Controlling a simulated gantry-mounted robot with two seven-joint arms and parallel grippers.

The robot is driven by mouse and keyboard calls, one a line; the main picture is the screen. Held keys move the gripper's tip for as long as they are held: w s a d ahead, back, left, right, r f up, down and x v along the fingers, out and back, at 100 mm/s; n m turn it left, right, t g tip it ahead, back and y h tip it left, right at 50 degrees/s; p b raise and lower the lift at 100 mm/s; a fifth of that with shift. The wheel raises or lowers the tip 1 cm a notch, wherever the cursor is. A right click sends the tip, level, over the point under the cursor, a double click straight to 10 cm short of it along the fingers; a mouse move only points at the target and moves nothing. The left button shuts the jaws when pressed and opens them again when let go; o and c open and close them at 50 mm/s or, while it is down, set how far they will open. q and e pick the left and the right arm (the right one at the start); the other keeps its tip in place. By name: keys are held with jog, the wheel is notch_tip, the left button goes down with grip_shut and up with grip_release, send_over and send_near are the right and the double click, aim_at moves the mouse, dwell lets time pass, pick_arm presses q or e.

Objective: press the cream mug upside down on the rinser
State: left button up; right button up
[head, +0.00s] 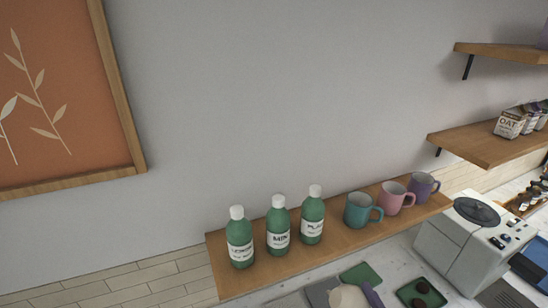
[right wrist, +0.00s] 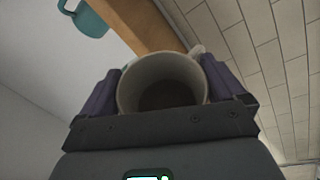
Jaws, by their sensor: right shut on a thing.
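The cream mug (head: 347,297) shows at the bottom edge of the head view, partly cut off. My right gripper (head: 362,294) is shut on it, and one purple finger shows at the mug's right side. In the right wrist view the mug (right wrist: 160,92) sits between both purple fingers, with its open mouth facing the camera and its inside empty. My left gripper is not in view.
A wooden shelf (head: 222,275) above the counter holds several green bottles (head: 278,228) and teal, pink and purple mugs (head: 358,210). A white machine (head: 462,245) stands to the right. A green tray (head: 405,292) with dark items and a green cloth (head: 361,274) lie near the mug.

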jog(key=m+t+h+b, duration=0.1)
jog(key=m, duration=0.2)
jog(key=m+t+h+b, duration=0.1)
jog(key=m, duration=0.2)
jog(key=shift+a+m+b, duration=0.1)
jog(key=shift+m+b, duration=0.2)
jog(key=shift+b, duration=0.1)
jog(key=shift+r+m+t, duration=0.1)
jog(key=shift+m+t, duration=0.2)
jog(key=shift+m, duration=0.2)
jog(key=shift+h, duration=0.4)
jog(key=m+h+b, duration=0.1)
jog(key=m, duration=0.2)
jog(key=m+t+h, duration=0.1)
jog(key=m+h, duration=0.1)
jog(key=m, duration=0.2)
jog(key=shift+b, duration=0.3)
jog(key=shift+m+h, duration=0.6)
jog(key=shift+m, duration=0.3)
